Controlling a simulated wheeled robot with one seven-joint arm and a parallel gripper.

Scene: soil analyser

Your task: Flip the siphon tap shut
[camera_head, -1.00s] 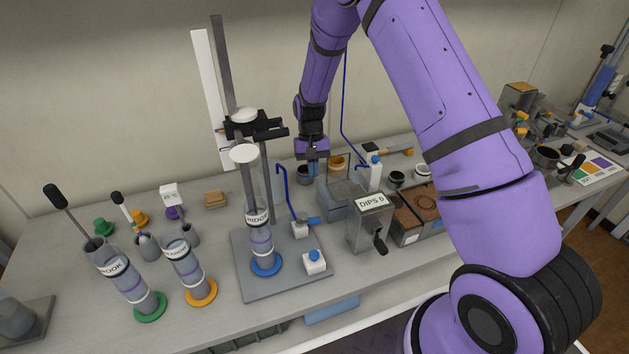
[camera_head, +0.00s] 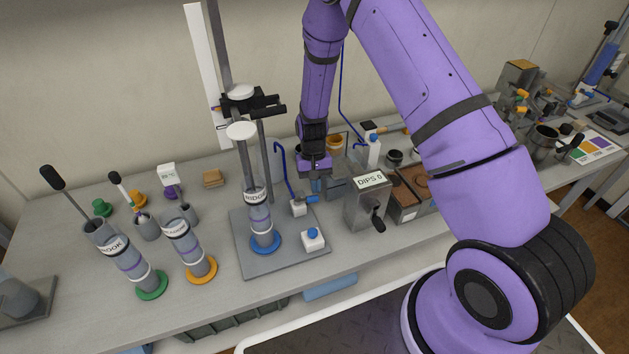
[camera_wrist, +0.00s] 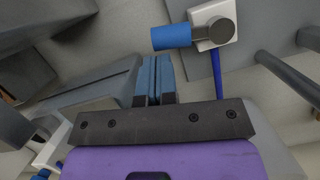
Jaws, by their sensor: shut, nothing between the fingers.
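The siphon tap is a small white block (camera_head: 298,208) with a blue handle (camera_head: 312,199). It stands on the grey base plate beside the cylinder with the blue foot (camera_head: 265,241), and a thin blue tube (camera_head: 280,165) rises from it. In the wrist view the blue handle (camera_wrist: 171,37) sticks out to the left of the grey round pivot (camera_wrist: 222,31) on the white block (camera_wrist: 205,14). My gripper (camera_head: 317,184) is just behind and above the handle. Its blue fingers (camera_wrist: 155,68) are closed together and empty, apart from the handle in the wrist view.
The grey DIPS dispenser (camera_head: 366,207) stands right of the tap. A dark clamp (camera_head: 252,106) and rods rise at the left. Labelled cylinders (camera_head: 185,244) stand farther left.

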